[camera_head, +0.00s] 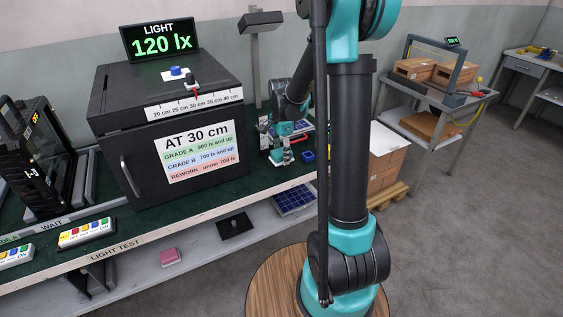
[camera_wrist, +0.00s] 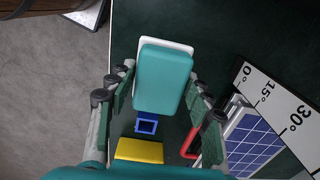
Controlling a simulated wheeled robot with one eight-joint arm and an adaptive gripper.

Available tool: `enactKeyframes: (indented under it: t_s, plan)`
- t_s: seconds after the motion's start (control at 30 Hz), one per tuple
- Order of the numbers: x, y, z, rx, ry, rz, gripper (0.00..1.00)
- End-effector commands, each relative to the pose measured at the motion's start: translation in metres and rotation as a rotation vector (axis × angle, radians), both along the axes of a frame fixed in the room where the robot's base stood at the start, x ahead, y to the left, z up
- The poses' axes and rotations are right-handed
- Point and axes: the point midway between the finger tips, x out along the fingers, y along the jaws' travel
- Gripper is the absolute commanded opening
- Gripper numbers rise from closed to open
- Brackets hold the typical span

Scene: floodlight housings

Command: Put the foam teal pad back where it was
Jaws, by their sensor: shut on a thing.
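The teal pad (camera_wrist: 163,78) is a rounded block in the wrist view, between the two fingers of my gripper (camera_wrist: 160,88). My gripper is shut on it. A white flat thing (camera_wrist: 178,45) shows just behind and under the pad's far edge; I cannot tell whether the pad touches it. In the head view my gripper (camera_head: 282,156) is low over the right end of the green bench, right of the black test box. The pad cannot be made out clearly there.
Close by in the wrist view are a blue square frame (camera_wrist: 147,124), a yellow block (camera_wrist: 139,150), a red handle (camera_wrist: 189,142), a blue gridded panel (camera_wrist: 254,139) and a white angle scale (camera_wrist: 285,110). The black test box (camera_head: 150,120) stands left of my gripper. Green bench beyond the pad is clear.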

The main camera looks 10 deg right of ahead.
Motion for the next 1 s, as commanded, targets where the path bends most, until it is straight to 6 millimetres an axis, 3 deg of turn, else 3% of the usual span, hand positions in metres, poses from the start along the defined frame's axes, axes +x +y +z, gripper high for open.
enactKeyframes:
  t_s: [0.3,0.7,0.73,0.87,1.0]
  plan:
    - [0.000,0.000,-0.036,0.000,0.000,0.000,0.19]
    - [0.000,0.000,-0.041,0.000,0.000,0.000,0.19]
    - [0.000,0.000,-0.040,0.000,0.000,0.000,0.54]
    - [0.000,0.000,-0.040,0.000,0.000,0.000,0.71]
    - [0.000,0.000,-0.040,0.000,0.000,0.000,0.71]
